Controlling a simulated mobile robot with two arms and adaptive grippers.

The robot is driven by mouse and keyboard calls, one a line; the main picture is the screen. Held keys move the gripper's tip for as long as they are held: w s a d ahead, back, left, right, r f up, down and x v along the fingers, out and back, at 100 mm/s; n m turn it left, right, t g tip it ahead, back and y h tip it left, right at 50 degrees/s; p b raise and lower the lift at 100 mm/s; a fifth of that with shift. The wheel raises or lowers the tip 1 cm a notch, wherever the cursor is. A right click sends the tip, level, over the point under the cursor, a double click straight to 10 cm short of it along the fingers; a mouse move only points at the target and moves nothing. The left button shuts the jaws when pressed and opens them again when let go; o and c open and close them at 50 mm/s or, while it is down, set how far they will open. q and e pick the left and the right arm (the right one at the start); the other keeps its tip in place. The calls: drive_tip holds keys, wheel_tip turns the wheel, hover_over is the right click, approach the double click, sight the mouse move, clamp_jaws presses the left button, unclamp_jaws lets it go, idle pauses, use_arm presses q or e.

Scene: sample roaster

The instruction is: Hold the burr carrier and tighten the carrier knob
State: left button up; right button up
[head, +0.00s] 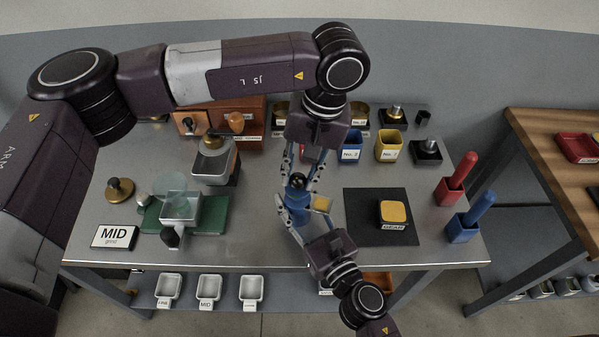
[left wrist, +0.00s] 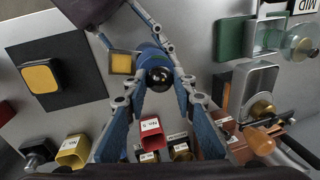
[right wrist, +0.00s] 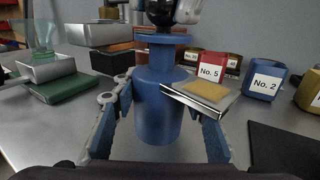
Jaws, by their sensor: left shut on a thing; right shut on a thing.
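The burr carrier is a blue cylinder with a wide top flange (right wrist: 160,105), upright. A silver plate with a tan top (right wrist: 207,92) sticks out from its side. The round black carrier knob (left wrist: 160,78) sits on top and shows in the head view (head: 297,180). My left gripper (head: 297,176) comes from above and is shut on the knob, its fingertips on either side in the left wrist view. My right gripper (right wrist: 160,118) comes from the near side and is shut around the blue body. The joint between knob and carrier is partly hidden.
To the left stand a green base with a metal tray (head: 205,212) and a MID sign (head: 115,237). To the right is a black mat (head: 365,230) with a yellow-topped block (head: 394,213). Coloured numbered cups (head: 389,146) stand behind. Red and blue holders (head: 464,228) are farther right.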

use_arm(q)
drive_tip(key=o, duration=1.1)
drive_tip(key=shift+o, duration=0.2)
wheel_tip(320, 180, up, 12)
drive_tip(key=d, duration=0.2)
drive_tip(key=shift+d, duration=0.15)
drive_tip(key=shift+s+f, duration=0.1)
